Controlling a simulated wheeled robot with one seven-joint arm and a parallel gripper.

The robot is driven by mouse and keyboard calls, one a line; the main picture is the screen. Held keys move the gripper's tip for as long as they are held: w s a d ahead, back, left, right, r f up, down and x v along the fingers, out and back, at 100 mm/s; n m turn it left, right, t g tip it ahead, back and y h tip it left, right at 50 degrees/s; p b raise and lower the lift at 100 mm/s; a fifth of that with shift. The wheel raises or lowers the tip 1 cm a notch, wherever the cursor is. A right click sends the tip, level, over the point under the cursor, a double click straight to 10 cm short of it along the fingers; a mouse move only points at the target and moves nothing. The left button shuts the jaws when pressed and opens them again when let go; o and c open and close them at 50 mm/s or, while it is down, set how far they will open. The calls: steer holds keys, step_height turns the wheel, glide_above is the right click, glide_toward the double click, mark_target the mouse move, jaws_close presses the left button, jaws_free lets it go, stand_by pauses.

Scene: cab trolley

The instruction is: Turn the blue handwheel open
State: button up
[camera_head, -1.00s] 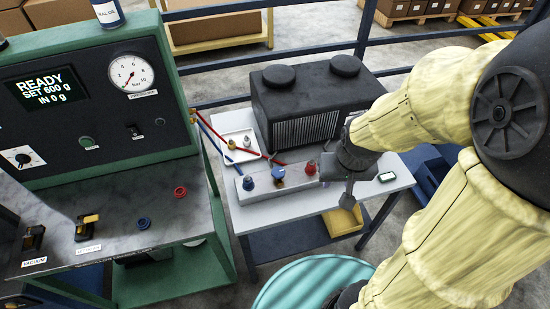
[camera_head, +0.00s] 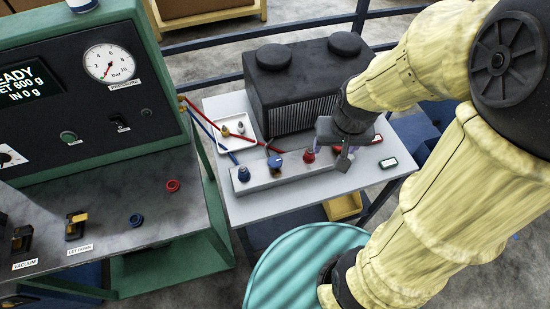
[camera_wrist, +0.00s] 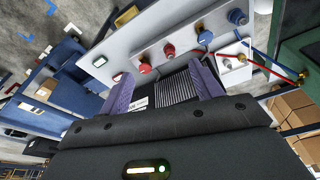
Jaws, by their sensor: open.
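A grey block (camera_head: 262,181) on the trolley carries a row of fittings. A blue handwheel-like knob (camera_head: 243,174) is at its left end. A second blue fitting with a yellow-orange part (camera_head: 276,164) comes after it, then a red knob (camera_head: 309,156). In the wrist view the end blue knob (camera_wrist: 237,17) and the other blue fitting (camera_wrist: 206,37) lie beyond two red knobs (camera_wrist: 144,68). My gripper (camera_head: 345,160) is over the trolley, right of the red knob and apart from the blue ones. Its purple fingers (camera_wrist: 165,88) are open with nothing seen between them.
A black ribbed unit (camera_head: 308,85) stands behind the block. A white tray (camera_head: 222,145) with small fittings and red and blue hoses is at left. The green console (camera_head: 150,60) and its bench, with blue and red rings (camera_head: 136,220), stand left. A teal round top (camera_head: 290,265) is in front.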

steer(key=w+a+f+m+g+b, duration=0.1)
steer(key=w+a+f+m+b, duration=0.2)
steer(key=w+a+f+b, duration=0.4)
steer(key=m+g+b, duration=0.2)
steer(key=m+b, duration=0.2)
steer(key=b, duration=0.2)
glide_above(275, 161)
step_height(275, 161, down, 18)
steer(key=shift+s+r, duration=0.1)
steer(key=shift+r, duration=0.15)
steer(key=shift+c, duration=0.2)
steer(key=c, duration=0.9)
